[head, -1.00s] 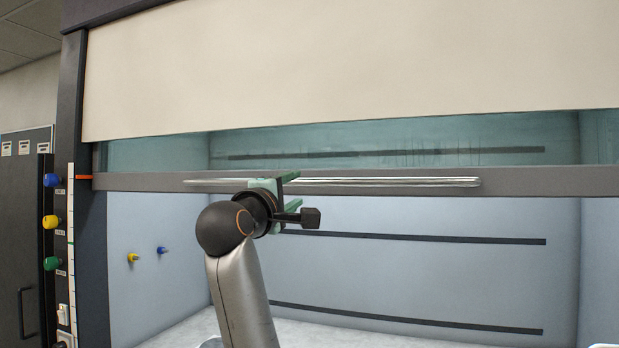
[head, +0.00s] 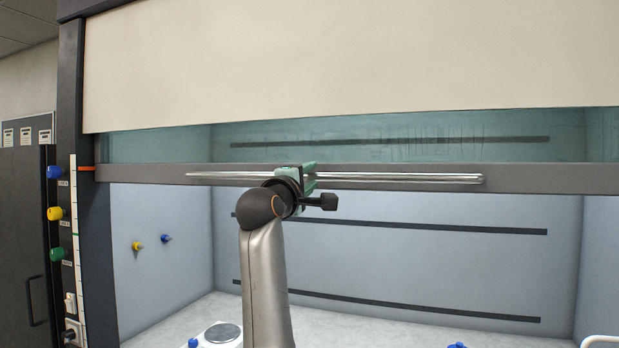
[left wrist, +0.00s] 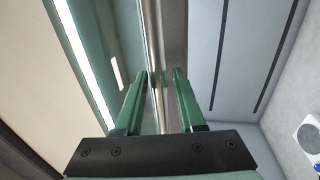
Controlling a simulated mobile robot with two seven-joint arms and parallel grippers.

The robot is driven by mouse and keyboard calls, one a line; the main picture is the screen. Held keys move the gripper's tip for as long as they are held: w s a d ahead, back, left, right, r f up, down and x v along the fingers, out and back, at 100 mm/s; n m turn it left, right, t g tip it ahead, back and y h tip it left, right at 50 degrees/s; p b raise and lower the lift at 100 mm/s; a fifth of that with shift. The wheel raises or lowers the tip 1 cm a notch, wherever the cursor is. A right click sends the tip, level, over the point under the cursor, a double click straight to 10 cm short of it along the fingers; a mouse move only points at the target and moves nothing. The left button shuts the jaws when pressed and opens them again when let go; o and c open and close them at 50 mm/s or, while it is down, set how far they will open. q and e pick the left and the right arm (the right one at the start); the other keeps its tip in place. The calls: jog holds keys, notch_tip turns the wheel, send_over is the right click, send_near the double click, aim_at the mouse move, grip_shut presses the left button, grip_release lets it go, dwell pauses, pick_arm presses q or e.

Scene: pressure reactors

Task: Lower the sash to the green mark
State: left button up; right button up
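The sash (head: 400,134) is a glass pane with a grey bottom rail (head: 560,177) and a long chrome handle bar (head: 410,178). An orange pointer (head: 87,168) at its left end sits near the top of a white scale strip (head: 79,260) on the post. Contact is not visible. My right gripper is out of view.
A cream panel (head: 350,60) covers the upper front. Blue, yellow and green knobs (head: 55,213) line the left post. Inside the hood stands a white hotplate (head: 221,335) with a round top. The space below the rail is open.

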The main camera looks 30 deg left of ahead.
pick_arm(q)
grip_shut()
jog(key=shift+f, duration=0.1)
dwell(1.0)
